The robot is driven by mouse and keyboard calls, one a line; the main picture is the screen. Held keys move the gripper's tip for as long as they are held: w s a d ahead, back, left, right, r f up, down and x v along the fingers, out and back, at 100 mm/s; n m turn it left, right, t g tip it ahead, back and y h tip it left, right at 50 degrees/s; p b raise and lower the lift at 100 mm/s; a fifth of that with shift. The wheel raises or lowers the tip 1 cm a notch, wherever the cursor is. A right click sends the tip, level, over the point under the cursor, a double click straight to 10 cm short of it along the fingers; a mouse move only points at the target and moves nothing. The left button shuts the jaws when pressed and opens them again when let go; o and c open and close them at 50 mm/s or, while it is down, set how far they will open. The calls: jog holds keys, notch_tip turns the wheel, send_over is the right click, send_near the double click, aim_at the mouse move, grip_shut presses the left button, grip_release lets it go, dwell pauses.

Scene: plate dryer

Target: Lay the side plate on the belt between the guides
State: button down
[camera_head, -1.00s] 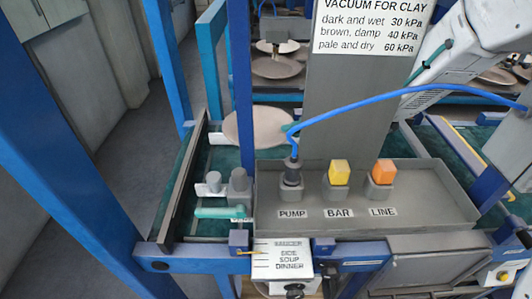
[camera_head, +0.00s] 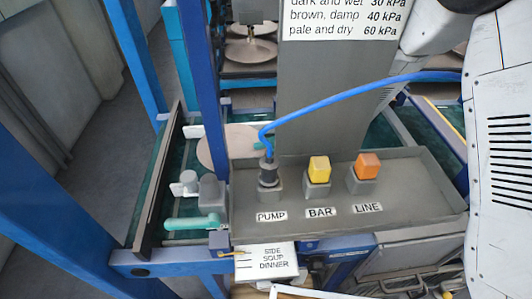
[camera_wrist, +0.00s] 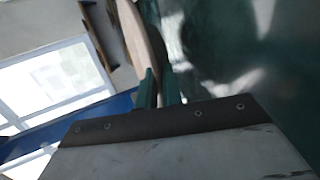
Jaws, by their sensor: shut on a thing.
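A pale beige plate (camera_head: 240,140), likely the side plate, shows in the head view behind the console and partly behind a blue post. It overlaps the green belt (camera_head: 178,165) in the picture; I cannot tell whether it touches. In the wrist view my gripper (camera_wrist: 159,80) has its dark green fingers shut on the rim of a beige plate (camera_wrist: 141,35), seen nearly edge-on. A dark guide (camera_head: 159,180) runs along the belt's left side; the other guide is not clear.
The grey column (camera_head: 325,100) blocks the view behind.

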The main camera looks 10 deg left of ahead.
jog(key=shift+d+f, duration=0.1)
jog(key=shift+f, duration=1.35)
jog(key=c, duration=1.8)
grip_release()
jog(key=shift+f, duration=0.1)
jog(key=v, duration=0.7)
jog(key=shift+d+r, duration=0.2)
jog(key=shift+r, duration=0.05)
